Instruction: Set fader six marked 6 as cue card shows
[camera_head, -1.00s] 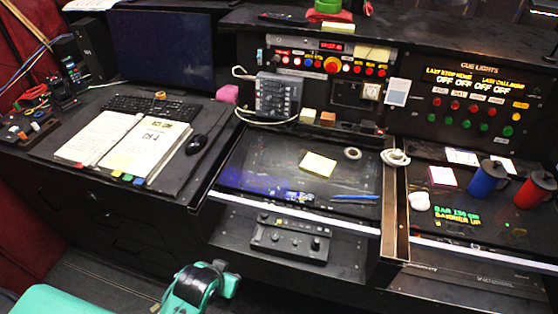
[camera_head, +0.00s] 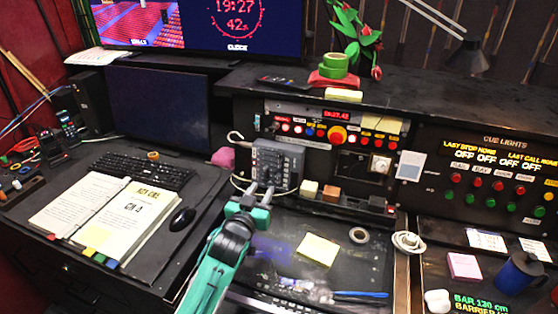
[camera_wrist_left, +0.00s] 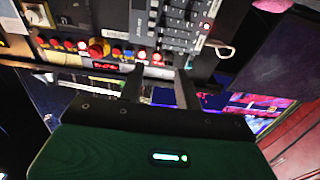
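The small grey fader box (camera_head: 275,163) stands on the desk below the panel of coloured buttons. It also shows in the left wrist view (camera_wrist_left: 183,22), with rows of small sliders. The number 6 cannot be read on it. My left gripper (camera_head: 260,188) is at the box's near edge in the head view. In the left wrist view my left gripper (camera_wrist_left: 160,72) has its two fingers apart with nothing between them. Whether it touches the box is unclear. An open binder (camera_head: 104,217) has large print on its right page; I cannot tell which sheet is the cue card. My right gripper is not in view.
A button panel (camera_head: 335,128) with red lamps stands behind the box. Small cream and brown blocks (camera_head: 309,188) sit right of it. A yellow note (camera_head: 318,249) and a tape roll (camera_head: 359,235) lie on the desk. A mouse (camera_head: 183,219) is to the left.

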